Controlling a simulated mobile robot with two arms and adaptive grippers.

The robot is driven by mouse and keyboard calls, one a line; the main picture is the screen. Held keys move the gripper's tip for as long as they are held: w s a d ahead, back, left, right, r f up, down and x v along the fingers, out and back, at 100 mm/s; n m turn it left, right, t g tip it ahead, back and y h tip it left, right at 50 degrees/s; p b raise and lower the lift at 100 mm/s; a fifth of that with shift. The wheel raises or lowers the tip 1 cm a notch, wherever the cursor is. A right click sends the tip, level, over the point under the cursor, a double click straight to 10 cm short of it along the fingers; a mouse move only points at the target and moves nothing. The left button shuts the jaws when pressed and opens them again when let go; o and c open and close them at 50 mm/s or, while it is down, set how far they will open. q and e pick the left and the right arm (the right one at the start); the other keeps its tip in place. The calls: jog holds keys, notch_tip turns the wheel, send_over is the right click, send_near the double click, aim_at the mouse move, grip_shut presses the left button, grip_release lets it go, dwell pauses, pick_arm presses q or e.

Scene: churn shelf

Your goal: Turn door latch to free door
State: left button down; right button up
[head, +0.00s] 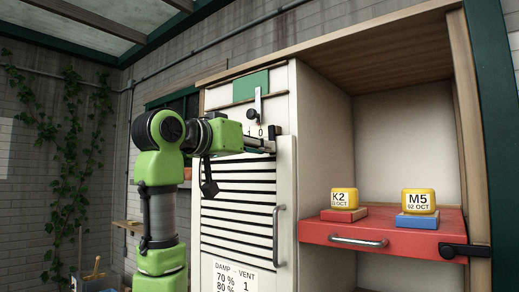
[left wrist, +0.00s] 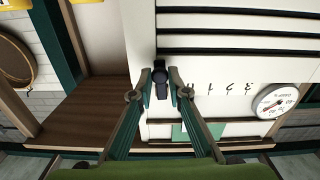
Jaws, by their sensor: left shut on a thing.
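The black door latch (head: 273,131) is at the upper right edge of the pale slatted door (head: 236,205). My left gripper (head: 268,147) reaches it from the left, just below its visible top. In the left wrist view the latch (left wrist: 161,80) stands upright in the picture, between the two fingertips of my left gripper (left wrist: 164,76), which is shut on it. The slatted door (left wrist: 235,35) looks closed. In the head view, the gripper hides the lower latch. My right gripper is not in view.
A vent lever (head: 258,104) is just above the gripper. A door handle (head: 279,235) is below it. At right, an open bay holds a red drawer (head: 385,237) with yellow blocks K2 (head: 344,198) and M5 (head: 419,202). A round gauge (left wrist: 275,101) is beside the scale.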

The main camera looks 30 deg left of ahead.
aim_at(275, 130)
pick_arm(q)
jog(key=n, duration=0.1)
jog(key=d+n+b, duration=0.1)
jog(key=n, duration=0.1)
jog(key=shift+s+d+r+n+b, duration=0.1)
jog(key=shift+d+r+n+b, duration=0.1)
jog(key=shift+d+n+b, duration=0.15)
jog(key=n, duration=0.1)
jog(key=d+r+n+b, duration=0.1)
jog(key=n, duration=0.3)
jog(key=shift+s+d+r+n+b, duration=0.1)
jog(key=shift+d+r+n+b, duration=0.15)
jog(key=shift+d+b, duration=0.1)
jog(key=shift+d+r+n+b, duration=0.15)
jog(key=shift+r+n, duration=0.3)
jog(key=shift+n, duration=0.9)
jog(key=shift+d+r+n+b, duration=0.15)
jog(key=shift+r+n, duration=0.35)
jog(key=shift+n, duration=0.8)
jog(key=shift+d+r+n+b, duration=0.15)
jog(key=shift+r+n, duration=0.3)
jog(key=shift+n, duration=0.9)
jog(key=c, duration=2.1)
grip_release()
jog(key=shift+c, duration=0.2)
jog(key=shift+o, duration=0.9)
jog(key=shift+s+a, duration=0.1)
jog(key=shift+a, duration=0.05)
jog(key=shift+s, duration=0.1)
